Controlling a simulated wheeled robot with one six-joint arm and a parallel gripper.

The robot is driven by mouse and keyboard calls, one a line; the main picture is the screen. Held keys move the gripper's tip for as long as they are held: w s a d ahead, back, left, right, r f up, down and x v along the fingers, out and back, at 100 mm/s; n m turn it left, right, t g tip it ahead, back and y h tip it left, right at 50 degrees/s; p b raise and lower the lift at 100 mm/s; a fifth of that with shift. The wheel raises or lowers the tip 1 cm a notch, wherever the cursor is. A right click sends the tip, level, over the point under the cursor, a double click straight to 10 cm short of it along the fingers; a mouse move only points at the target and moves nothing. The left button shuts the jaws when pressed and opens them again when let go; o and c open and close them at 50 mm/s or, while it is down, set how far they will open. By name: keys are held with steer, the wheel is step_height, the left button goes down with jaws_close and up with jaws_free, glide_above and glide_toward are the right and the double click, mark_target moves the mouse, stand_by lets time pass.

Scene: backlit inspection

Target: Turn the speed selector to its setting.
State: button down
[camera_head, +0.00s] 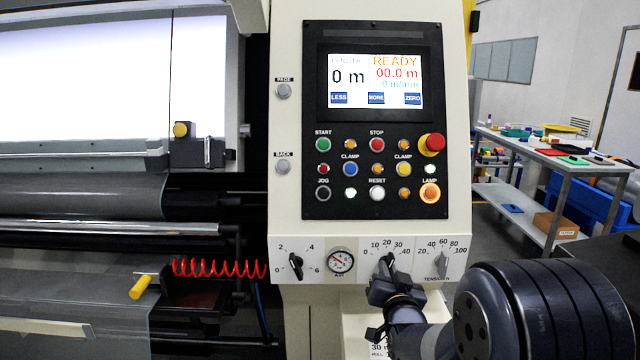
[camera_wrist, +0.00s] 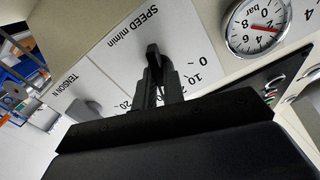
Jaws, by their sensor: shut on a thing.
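The speed selector (camera_head: 390,257) is a black knob on the white lower strip of the control panel, below a scale marked 0 to 40. In the wrist view the knob (camera_wrist: 153,57) stands beside the words "SPEED m/min" and the numbers 0, 10 and 20. My gripper (camera_head: 384,279) reaches up to it from below, its fingers shut on the knob. The fingers (camera_wrist: 158,88) hide part of the knob and the dial, so the exact mark it points to cannot be told.
The grey tension selector (camera_head: 441,263) is close on the right, and a pressure gauge (camera_head: 341,261) on the left. Another black selector (camera_head: 295,264) is further left. A red coiled hose (camera_head: 220,268) hangs left of the panel.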

steer(key=shift+f+m+b, duration=0.1)
steer(key=shift+m+b, duration=0.9)
steer(key=shift+b, duration=0.55)
stand_by(0.4)
steer(key=c, duration=1.4)
jaws_free()
steer(key=shift+s, duration=0.1)
steer(key=s+b, duration=0.2)
steer(key=s, duration=0.4)
steer(key=shift+s, duration=0.4)
steer(key=shift+w, duration=0.1)
steer(key=w+p, duration=0.2)
steer(key=w, duration=0.4)
steer(key=shift+w, duration=0.4)
